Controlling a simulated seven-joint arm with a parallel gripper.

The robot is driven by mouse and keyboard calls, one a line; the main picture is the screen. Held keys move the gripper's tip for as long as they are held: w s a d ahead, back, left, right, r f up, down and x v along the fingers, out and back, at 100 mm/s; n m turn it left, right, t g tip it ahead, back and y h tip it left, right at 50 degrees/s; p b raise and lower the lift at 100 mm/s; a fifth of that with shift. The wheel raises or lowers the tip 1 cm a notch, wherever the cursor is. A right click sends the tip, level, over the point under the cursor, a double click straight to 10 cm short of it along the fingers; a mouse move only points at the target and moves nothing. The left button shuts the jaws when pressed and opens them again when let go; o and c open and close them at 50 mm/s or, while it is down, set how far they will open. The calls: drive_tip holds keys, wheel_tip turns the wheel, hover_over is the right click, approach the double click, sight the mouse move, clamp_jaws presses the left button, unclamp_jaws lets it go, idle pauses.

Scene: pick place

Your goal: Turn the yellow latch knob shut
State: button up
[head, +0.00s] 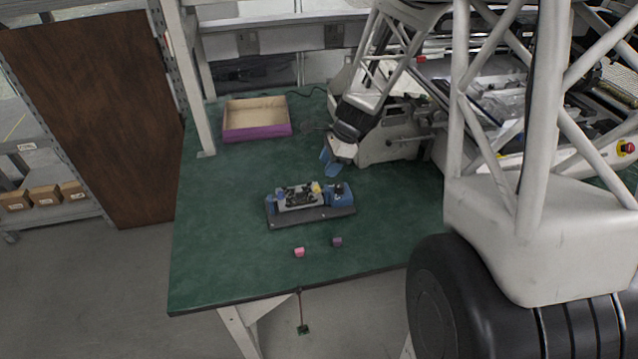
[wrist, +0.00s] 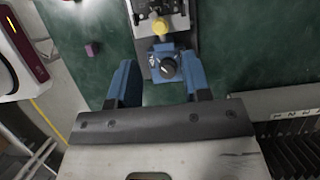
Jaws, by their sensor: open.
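The yellow latch knob (wrist: 160,26) sits on a small fixture at the top middle of the wrist view. In the head view the yellow knob (head: 316,187) is a small spot on the fixture (head: 290,217), which has a dark base plate on the green table. A blue block with a black dial (wrist: 168,66) is beside the knob. My gripper (wrist: 160,80) has its two blue fingers apart and empty, with the blue block showing between them. In the head view my gripper (head: 328,160) is above the table, behind the fixture. Whether the latch is engaged is too small to tell.
A pink cube (head: 299,252) and a purple cube (head: 337,241) lie in front of the fixture. A shallow purple-sided box (head: 257,120) stands at the back left of the green table (head: 215,230). The table left of the fixture is clear.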

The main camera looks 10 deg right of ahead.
sight(317, 186)
drive_tip(key=shift+x, duration=3.9)
clamp_jaws()
drive_tip(key=shift+m, duration=0.4)
drive_tip(key=shift+s+m+t, duration=0.1)
drive_tip(key=shift+m+t, duration=0.5)
drive_tip(key=shift+m, duration=0.6)
